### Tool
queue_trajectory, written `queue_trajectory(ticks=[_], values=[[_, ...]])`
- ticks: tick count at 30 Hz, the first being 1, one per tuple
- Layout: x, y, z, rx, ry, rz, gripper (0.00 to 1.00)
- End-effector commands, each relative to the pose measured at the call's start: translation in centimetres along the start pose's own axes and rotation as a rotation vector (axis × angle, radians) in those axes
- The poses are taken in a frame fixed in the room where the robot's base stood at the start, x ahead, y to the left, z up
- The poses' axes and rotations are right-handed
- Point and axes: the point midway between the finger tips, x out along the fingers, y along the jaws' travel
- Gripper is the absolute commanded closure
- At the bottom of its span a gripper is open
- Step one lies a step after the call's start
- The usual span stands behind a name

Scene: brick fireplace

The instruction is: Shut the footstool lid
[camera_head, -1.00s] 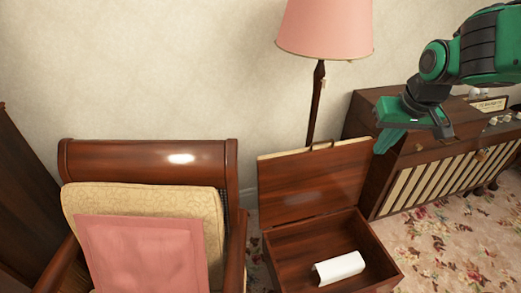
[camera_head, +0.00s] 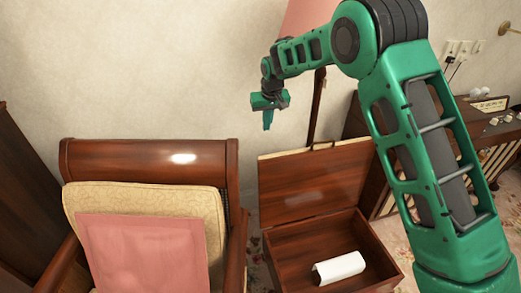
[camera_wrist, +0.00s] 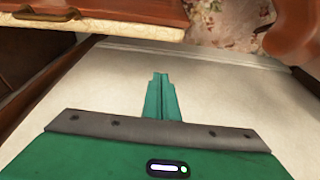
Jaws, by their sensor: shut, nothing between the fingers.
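The footstool (camera_head: 350,236) is a dark wooden box on the floor between the armchair and the radio cabinet. Its lid (camera_head: 312,182) stands open, tilted up at the back, with a small handle on its top edge. A white rolled item (camera_head: 339,268) lies inside the box. My gripper (camera_head: 267,124) is shut and empty, up in front of the wall, above and left of the lid and apart from it. In the wrist view my gripper's fingers (camera_wrist: 161,98) are together, and the lid's edge with its handle (camera_wrist: 45,15) shows at the upper left.
A wooden armchair with a cushion (camera_head: 145,240) stands left of the footstool. A floor lamp with a pink shade (camera_head: 305,17) stands behind the lid, partly hidden by my arm. A radio cabinet (camera_head: 361,122) is at the right, also partly hidden by my arm.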

Motion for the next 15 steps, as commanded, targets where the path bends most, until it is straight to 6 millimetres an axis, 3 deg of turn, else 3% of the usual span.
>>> queue_trajectory(ticks=[1,6,11,15], values=[[1.0,-0.9,-0.3,-0.01,-0.003,0.001,1.0],[2.5,-2.2,-0.8,-0.025,-0.005,0.002,1.0],[4.0,-2.3,-0.8,-0.025,-0.008,0.003,1.0],[6.2,-2.2,-0.8,-0.024,-0.008,0.004,1.0]])
